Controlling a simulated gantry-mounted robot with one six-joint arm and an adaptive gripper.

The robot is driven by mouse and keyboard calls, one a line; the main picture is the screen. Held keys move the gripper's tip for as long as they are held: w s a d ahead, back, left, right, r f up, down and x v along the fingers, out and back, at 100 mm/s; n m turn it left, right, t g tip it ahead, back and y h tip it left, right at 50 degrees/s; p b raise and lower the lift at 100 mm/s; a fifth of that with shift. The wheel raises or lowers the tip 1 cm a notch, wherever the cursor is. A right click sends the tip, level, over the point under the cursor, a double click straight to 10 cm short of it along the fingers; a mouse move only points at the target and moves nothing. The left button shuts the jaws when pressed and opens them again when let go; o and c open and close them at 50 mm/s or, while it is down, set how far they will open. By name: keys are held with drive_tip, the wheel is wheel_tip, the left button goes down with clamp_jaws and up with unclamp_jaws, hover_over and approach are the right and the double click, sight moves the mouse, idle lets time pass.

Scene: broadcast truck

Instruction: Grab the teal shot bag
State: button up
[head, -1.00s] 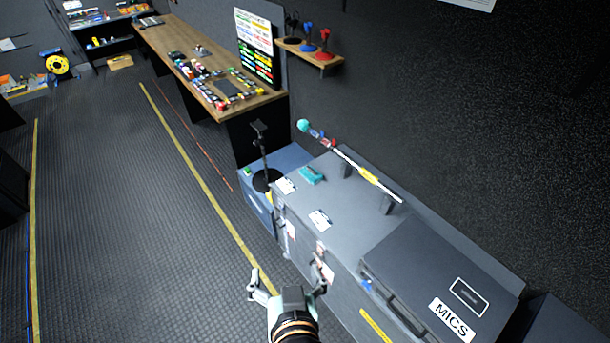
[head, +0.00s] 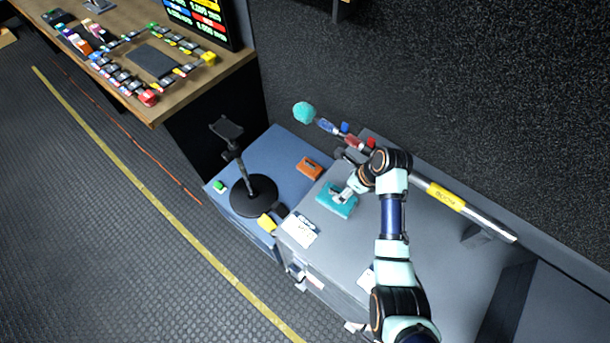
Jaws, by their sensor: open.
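The teal shot bag (head: 331,203) lies flat on the grey top of the case, near its left end. My gripper (head: 345,194) is open and over the bag, reaching in from the right. Its fingers overlap the bag's upper right part in this view. The far finger is partly hidden, and I cannot tell whether the fingers touch the bag.
A boom pole (head: 448,196) with a teal fuzzy tip (head: 303,113) lies along the back on supports. An orange bag (head: 309,167) and a stand with a round black base (head: 254,195) are on the lower blue case (head: 262,157). White cards (head: 300,230) lie nearby.

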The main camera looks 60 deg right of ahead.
drive_tip(key=shift+s+f, duration=0.15)
drive_tip(key=shift+a+f+b, duration=0.15)
drive_tip(key=shift+f+b, duration=0.1)
drive_tip(key=shift+f, duration=0.35)
drive_tip(key=shift+a+f+b, duration=0.15)
drive_tip(key=shift+f+b, duration=0.05)
drive_tip(key=shift+f, duration=0.4)
drive_tip(key=b+x, duration=0.2)
drive_tip(key=x, duration=0.3)
drive_tip(key=shift+f, duration=0.2)
drive_tip(key=shift+r, duration=0.15)
drive_tip(key=c, duration=1.6)
drive_tip(key=shift+o, duration=0.2)
drive_tip(key=shift+r, duration=0.1)
